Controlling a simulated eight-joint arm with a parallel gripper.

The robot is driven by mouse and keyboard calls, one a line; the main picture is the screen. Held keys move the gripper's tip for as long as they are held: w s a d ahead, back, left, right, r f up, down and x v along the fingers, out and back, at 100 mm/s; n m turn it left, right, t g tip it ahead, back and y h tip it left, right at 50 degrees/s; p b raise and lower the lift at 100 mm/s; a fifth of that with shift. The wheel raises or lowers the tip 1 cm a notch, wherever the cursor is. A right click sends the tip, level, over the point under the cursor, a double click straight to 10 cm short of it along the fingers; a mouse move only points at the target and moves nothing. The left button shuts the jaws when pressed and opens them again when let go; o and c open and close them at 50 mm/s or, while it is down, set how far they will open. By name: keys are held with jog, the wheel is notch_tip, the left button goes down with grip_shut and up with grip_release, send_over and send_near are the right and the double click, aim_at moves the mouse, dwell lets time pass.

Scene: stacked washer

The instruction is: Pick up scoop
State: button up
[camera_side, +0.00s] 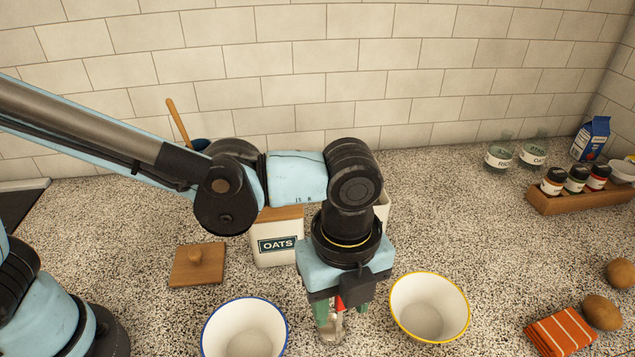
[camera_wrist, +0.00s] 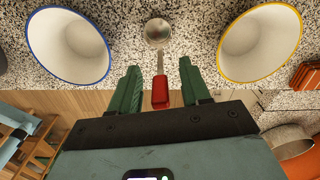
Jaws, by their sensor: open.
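The scoop has a round metal bowl and a red handle. In the wrist view the scoop (camera_wrist: 158,33) lies with its bowl away from me and its red handle between my fingers. In the side view the scoop (camera_side: 340,302) is partly hidden behind my gripper, with a bit of red handle showing. My gripper (camera_wrist: 159,75) has its two green fingers spread, one on each side of the handle, with gaps on both sides. In the side view my gripper (camera_side: 335,313) points down between two bowls. I cannot tell its exact height over the handle.
A blue-rimmed bowl (camera_side: 245,332) stands left of my gripper and a yellow-rimmed bowl (camera_side: 429,307) right of it, both close. An oats canister (camera_side: 277,246) stands behind, with a wooden lid (camera_side: 198,265) beside it. A striped orange cloth (camera_side: 562,333) lies at right.

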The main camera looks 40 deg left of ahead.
jog(key=shift+f, duration=0.1)
grip_shut()
dwell(0.5)
